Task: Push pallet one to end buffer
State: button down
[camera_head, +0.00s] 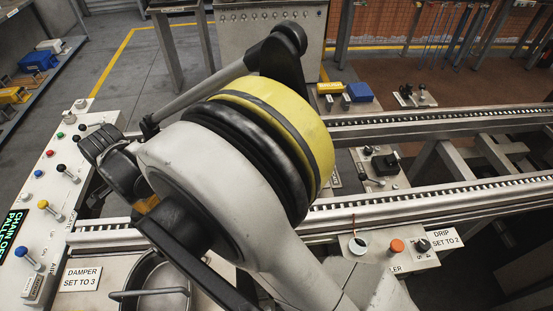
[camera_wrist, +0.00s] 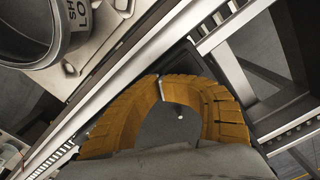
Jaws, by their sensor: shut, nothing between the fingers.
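In the wrist view, my gripper (camera_wrist: 161,88) has its orange ribbed fingers brought together at the tips, with nothing between them. A grey metal plate (camera_wrist: 112,55) with a ring-shaped, labelled metal part (camera_wrist: 70,25) on it lies at the upper left, apart from the fingers in the picture. This may be pallet one, but no number is readable. The fingers are over or beside the metal rails (camera_wrist: 165,45) of the conveyor. In the head view my arm covers the middle, and the pallet and fingertips cannot be made out there.
The conveyor's near chain rail (camera_head: 440,205) and far chain rail (camera_head: 450,118) run to the right, with crossbars between. A control panel (camera_head: 50,190) with coloured knobs stands at left. A steel pan (camera_head: 158,285) and a "DAMPER SET TO 3" sign (camera_head: 82,278) are in front. Shelving (camera_head: 40,75) stands behind left.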

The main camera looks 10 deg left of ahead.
jog(key=shift+s+a, duration=0.4)
jog(key=shift+a, duration=1.25)
jog(key=shift+s+a, duration=0.45)
jog(key=shift+a, duration=1.25)
jog(key=shift+s+a, duration=0.4)
jog(key=shift+a, duration=1.25)
jog(key=shift+a+p, duration=0.1)
jog(key=shift+p, duration=0.2)
